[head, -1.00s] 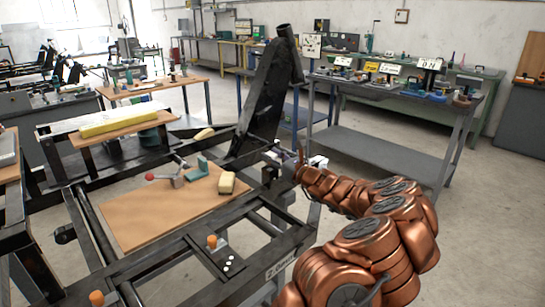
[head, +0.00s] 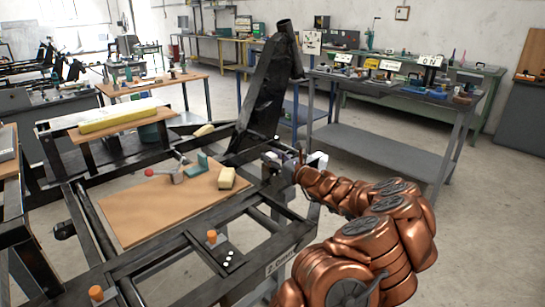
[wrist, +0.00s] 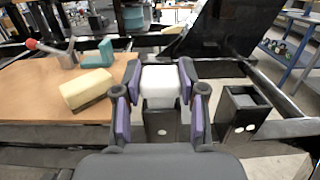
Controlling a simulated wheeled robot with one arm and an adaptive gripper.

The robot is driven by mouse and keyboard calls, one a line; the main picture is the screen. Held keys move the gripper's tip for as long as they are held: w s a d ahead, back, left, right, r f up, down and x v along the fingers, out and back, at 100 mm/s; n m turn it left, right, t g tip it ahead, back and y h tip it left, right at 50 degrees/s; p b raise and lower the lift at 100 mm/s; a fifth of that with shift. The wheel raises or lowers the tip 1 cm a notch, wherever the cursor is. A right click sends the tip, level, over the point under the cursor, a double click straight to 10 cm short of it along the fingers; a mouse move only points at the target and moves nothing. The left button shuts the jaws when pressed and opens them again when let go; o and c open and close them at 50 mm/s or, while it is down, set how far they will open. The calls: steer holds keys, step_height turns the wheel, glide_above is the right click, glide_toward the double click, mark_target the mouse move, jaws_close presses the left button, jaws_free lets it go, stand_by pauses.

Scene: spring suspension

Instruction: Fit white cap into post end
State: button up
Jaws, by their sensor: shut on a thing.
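The white cap (wrist: 162,85) is a small white block between the purple pads of my gripper (wrist: 162,100) in the wrist view. My gripper is shut on it from both sides. A dark square post (wrist: 162,125) with a white round mark shows directly below the cap. The cap hides that post's top, so I cannot tell whether it touches or enters it. A second dark post (wrist: 245,112) stands to the right, with its square end open and empty. In the head view my gripper (head: 285,166) is at the frame's right side, and the cap is too small to make out.
A wooden board (wrist: 40,85) lies left of my gripper, with a cream block (wrist: 88,88) and a teal bracket (wrist: 98,54) on it. A tall dark upright (head: 265,95) rises behind my gripper. A grey table (head: 395,95) with items stands to the right.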

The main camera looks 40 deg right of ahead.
steer(key=shift+f, duration=0.3)
steer(key=o, duration=1.3)
steer(key=shift+s, duration=0.1)
steer(key=shift+s+a+f, duration=0.1)
steer(key=shift+s+f, duration=0.1)
steer(key=shift+s, duration=2.75)
steer(key=shift+s+a+f, duration=0.1)
steer(key=shift+s+f, duration=0.1)
steer(key=shift+s, duration=2.75)
